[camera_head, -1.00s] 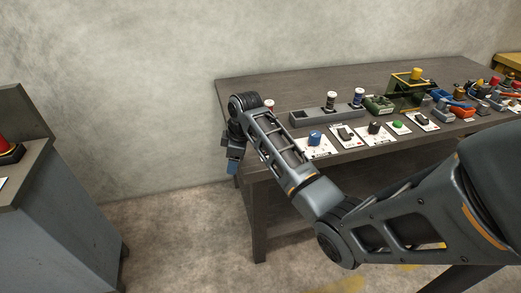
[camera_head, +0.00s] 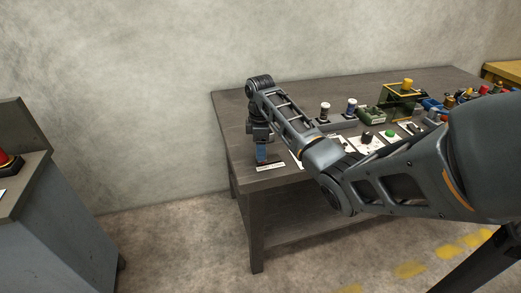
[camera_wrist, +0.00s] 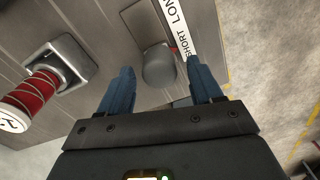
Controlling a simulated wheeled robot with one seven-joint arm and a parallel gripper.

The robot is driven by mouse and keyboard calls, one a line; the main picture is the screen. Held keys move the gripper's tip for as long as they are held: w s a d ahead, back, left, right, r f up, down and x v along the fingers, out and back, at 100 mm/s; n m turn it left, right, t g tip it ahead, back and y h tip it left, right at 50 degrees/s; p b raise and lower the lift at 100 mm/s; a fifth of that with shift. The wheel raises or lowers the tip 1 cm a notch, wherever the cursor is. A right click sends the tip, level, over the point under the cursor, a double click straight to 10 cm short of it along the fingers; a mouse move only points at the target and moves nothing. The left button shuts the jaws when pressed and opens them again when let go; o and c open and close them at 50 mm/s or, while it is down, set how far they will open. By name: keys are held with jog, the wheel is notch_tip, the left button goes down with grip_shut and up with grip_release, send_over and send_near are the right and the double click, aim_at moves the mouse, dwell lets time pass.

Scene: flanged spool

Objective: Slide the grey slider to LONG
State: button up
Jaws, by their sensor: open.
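The grey slider (camera_wrist: 158,66) shows in the wrist view as a rounded knob on a grey track, beside the SHORT end of a white label strip (camera_wrist: 178,22) reading SHORT and LONG. A small red mark shows between knob and strip. My gripper (camera_wrist: 160,82) is open, its two blue fingers apart, with the knob between and just beyond the fingertips in the picture. I cannot tell whether they touch it. In the head view my gripper (camera_head: 261,153) points down over the table's near left corner, beside the white label strip (camera_head: 270,167); the slider is hidden there.
A red spool (camera_wrist: 30,93) in a grey square holder stands left of my gripper in the wrist view. On the table (camera_head: 232,125), white- and blue-topped pieces, a green bin and small switch panels stand to the right. Another cabinet (camera_head: 50,215) is at far left.

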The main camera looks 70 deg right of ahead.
jog(key=shift+f, duration=0.85)
jog(key=shift+c, duration=0.4)
grip_shut()
